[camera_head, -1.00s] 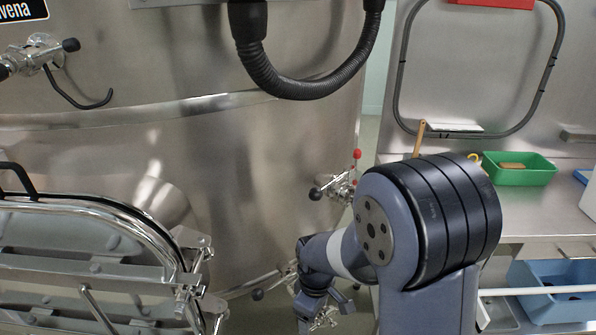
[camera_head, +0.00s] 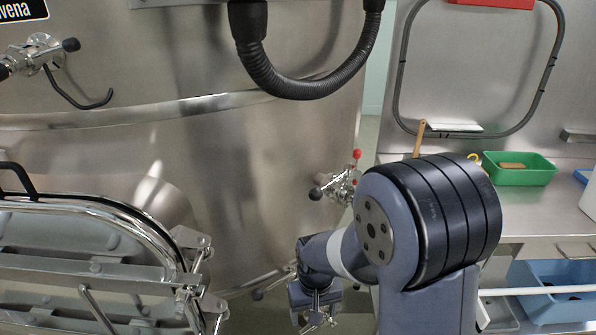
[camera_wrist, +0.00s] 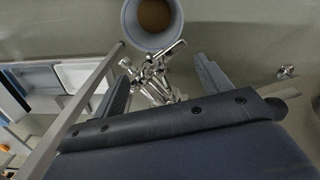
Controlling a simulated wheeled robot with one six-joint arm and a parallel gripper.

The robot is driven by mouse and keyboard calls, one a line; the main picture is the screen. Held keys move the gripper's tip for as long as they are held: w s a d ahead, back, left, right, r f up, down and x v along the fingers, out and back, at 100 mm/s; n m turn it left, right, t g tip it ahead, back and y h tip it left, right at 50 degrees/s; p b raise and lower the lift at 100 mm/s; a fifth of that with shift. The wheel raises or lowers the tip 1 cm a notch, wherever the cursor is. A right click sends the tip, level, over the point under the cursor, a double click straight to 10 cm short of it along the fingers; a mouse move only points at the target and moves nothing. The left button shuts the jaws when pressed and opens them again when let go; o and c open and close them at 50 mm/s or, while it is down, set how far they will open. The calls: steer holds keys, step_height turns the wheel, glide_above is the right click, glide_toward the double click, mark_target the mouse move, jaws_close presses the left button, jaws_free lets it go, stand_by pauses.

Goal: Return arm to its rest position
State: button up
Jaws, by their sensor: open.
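My arm, blue-grey with a black ribbed joint, stands at the lower right of the head view and bends left and down. My gripper (camera_head: 316,306) hangs low at its end, in front of the lower right part of the steel vat (camera_head: 250,180). In the wrist view its two grey fingers are apart, with nothing held between them (camera_wrist: 163,82). A shiny metal valve fitting (camera_wrist: 150,76) shows beyond the fingers. Whether the fingers touch it cannot be told.
An oval hatch (camera_head: 90,255) with a steel frame stands at lower left. A valve with a red-tipped lever (camera_head: 341,187) juts from the vat above my gripper. A black hose (camera_head: 300,88) hangs above. A steel counter at right holds a green tray (camera_head: 520,178); a blue bin (camera_head: 552,305) sits below.

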steer(key=m, duration=0.3)
steer(key=shift+m, duration=0.3)
stand_by(0.4)
